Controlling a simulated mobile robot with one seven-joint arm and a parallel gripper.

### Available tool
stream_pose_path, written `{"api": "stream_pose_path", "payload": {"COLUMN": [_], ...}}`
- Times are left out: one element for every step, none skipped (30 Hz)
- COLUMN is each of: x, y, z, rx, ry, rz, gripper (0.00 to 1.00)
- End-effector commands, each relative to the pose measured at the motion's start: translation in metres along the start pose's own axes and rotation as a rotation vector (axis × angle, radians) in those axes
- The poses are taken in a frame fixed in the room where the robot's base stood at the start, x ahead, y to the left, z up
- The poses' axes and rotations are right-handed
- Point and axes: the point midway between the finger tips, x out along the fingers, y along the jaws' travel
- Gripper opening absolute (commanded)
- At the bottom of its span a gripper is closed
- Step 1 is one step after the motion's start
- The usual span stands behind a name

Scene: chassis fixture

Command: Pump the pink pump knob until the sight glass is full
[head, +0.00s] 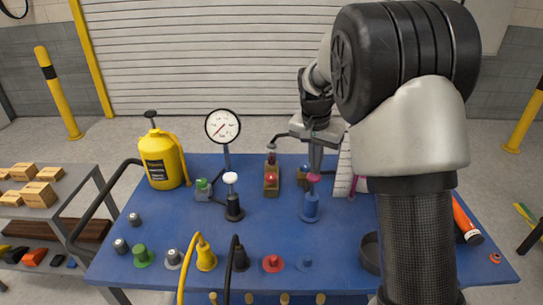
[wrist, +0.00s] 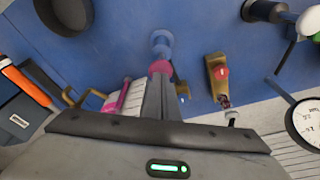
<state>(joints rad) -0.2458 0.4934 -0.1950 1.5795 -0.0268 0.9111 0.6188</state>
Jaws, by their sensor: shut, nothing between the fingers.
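The pink pump knob (head: 313,178) sits on top of an upright blue pump body (head: 311,205) on the blue table. My gripper (head: 315,168) is shut and empty, pointing down right over the knob. In the wrist view my fingertips (wrist: 157,80) meet the knob (wrist: 160,67) in the picture; I cannot tell whether they touch it. A pink tube (wrist: 123,96) beside a white ruled board (wrist: 128,100) looks like the sight glass. In the head view the board (head: 344,172) is partly behind my arm, with a little pink (head: 353,186) low down; its fill level is unclear.
A brass block with a red button (head: 271,180) stands left of the pump, and a black plunger with a white knob (head: 232,195) further left. A dial gauge (head: 222,126) and yellow can (head: 163,158) stand behind. A dark round dish (head: 369,252) lies front right.

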Motion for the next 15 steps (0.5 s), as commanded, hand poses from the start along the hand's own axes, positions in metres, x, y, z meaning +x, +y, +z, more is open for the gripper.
{"api": "stream_pose_path", "payload": {"x": [0.005,0.007,0.011,0.014,0.017,0.021,0.023,0.026,0.029,0.029,0.026,0.025,0.024,0.022,0.019], "y": [0.0,0.0,0.0,0.0,0.0,0.0,0.001,0.001,0.001,0.0,0.0,0.0,0.0,0.0,0.0], "z": [0.001,0.002,0.003,0.003,0.004,0.005,0.005,0.006,0.007,0.006,0.006,0.006,0.005,0.005,0.004], "rx": [0.0,0.0,0.0,0.0,0.0,0.0,0.0,0.0,0.0,0.0,0.0,0.0,0.0,0.0,0.0], "ry": [-0.001,-0.001,-0.001,-0.002,-0.002,-0.002,-0.003,-0.003,-0.003,-0.002,-0.002,-0.002,-0.002,-0.002,-0.002], "rz": [0.001,0.001,0.001,0.001,0.001,0.002,0.002,0.002,0.002,0.002,0.001,0.001,0.001,0.001,0.001], "gripper": [0.0,0.0,0.0,0.0,0.0,0.0,0.0,0.0,0.0,0.0,0.0,0.0,0.0,0.0,0.0]}}
